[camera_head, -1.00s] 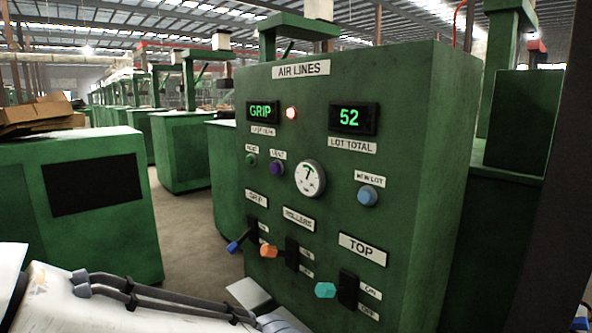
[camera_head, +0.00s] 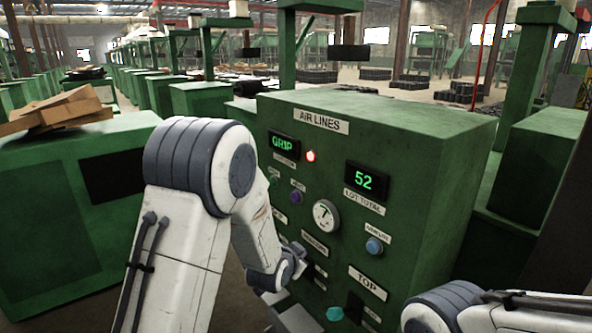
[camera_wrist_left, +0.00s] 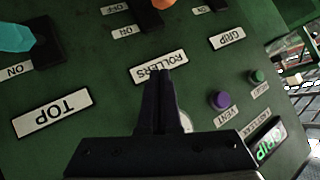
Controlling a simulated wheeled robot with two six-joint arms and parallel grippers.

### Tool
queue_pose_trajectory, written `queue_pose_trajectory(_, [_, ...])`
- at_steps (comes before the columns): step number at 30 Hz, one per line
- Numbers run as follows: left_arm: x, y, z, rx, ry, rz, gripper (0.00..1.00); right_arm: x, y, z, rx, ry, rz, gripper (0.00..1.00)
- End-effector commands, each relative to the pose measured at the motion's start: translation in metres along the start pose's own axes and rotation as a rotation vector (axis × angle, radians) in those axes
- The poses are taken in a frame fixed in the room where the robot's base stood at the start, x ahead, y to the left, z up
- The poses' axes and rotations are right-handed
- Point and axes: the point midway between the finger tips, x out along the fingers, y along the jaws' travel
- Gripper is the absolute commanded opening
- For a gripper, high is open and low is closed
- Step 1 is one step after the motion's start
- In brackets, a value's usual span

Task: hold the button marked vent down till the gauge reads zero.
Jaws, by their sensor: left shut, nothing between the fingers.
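The purple button marked VENT (camera_head: 296,198) is on the green AIR LINES panel (camera_head: 410,235), left of the round white gauge (camera_head: 326,216). The gauge's needle is visible, but its value is too small to read. In the left wrist view, which shows the panel upside down, the vent button (camera_wrist_left: 220,99) is right of my left gripper (camera_wrist_left: 163,72). That gripper is shut and empty, its tips in front of the ROLLERS label (camera_wrist_left: 160,67). It hides most of the gauge (camera_wrist_left: 186,121). In the head view my left arm reaches the panel below the gauge; its fingertips are not clear. My right gripper is out of view.
A green button (camera_wrist_left: 257,75) is beside the vent button. A blue button (camera_head: 374,245) is right of the gauge. Levers with orange (camera_wrist_left: 163,4) and teal (camera_wrist_left: 14,38) knobs are on the lower panel. A red lamp (camera_head: 310,156) is lit; displays read GRIP and 52.

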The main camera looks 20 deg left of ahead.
Motion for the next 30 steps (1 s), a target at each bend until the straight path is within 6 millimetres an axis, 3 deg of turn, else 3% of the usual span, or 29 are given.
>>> queue_pose_trajectory(1, [-0.006, -0.038, -0.015, 0.008, 0.032, -0.063, 0.00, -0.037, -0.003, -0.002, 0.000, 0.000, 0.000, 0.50])
queue_pose_trajectory(3, [-0.005, -0.074, -0.019, 0.032, 0.092, -0.146, 0.00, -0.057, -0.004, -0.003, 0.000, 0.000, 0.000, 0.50])
queue_pose_trajectory(6, [-0.009, -0.113, -0.021, 0.064, 0.158, -0.247, 0.00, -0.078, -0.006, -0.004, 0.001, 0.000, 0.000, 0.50])
queue_pose_trajectory(9, [-0.015, -0.139, -0.020, 0.088, 0.202, -0.320, 0.00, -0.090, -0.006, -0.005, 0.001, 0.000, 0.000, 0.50])
queue_pose_trajectory(15, [-0.019, -0.156, -0.017, 0.109, 0.238, -0.377, 0.00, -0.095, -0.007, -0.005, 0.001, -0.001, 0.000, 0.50])
queue_pose_trajectory(30, [-0.009, -0.151, -0.027, 0.110, 0.242, -0.374, 0.00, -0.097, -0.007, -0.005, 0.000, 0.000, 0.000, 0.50])
